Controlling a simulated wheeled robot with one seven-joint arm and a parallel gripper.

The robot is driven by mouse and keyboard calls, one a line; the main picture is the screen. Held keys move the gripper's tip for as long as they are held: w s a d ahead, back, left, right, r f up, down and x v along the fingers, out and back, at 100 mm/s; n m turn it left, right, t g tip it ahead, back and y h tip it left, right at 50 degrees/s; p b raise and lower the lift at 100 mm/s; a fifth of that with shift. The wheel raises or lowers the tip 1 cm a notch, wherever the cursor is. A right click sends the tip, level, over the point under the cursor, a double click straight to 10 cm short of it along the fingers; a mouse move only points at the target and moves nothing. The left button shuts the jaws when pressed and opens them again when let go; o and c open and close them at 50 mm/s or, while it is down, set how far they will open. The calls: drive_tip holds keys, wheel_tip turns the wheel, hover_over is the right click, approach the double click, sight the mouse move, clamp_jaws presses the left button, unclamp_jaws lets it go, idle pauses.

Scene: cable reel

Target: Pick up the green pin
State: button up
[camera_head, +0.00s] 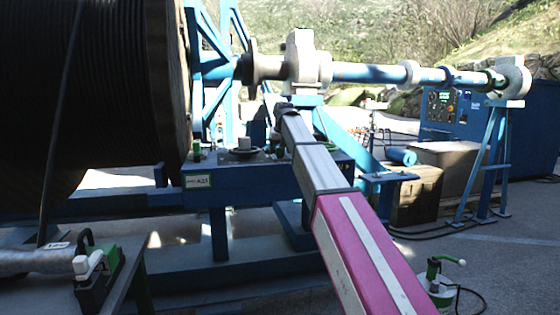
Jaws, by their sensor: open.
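A small green upright piece (197,152), which looks like the green pin, stands at the left end of the blue bench top, just above a white label plate (197,181). It is small in this view and close to the reel's rim. My arm reaches from the lower right up to the bench. My gripper (281,111) is at its far end, small and dark, to the right of the green piece and apart from it. The gripper is open; its fingers are hard to make out, and I see nothing held in it.
A large black cable reel (90,90) fills the left. A grey upright cylinder (244,143) on a round base stands on the bench (240,178). A blue shaft (365,73) crosses above. A side table with tools (97,279) is at lower left.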

clamp_jaws()
drive_tip(key=shift+r, duration=0.1)
wheel_tip(320, 180, up, 29)
idle(2.4)
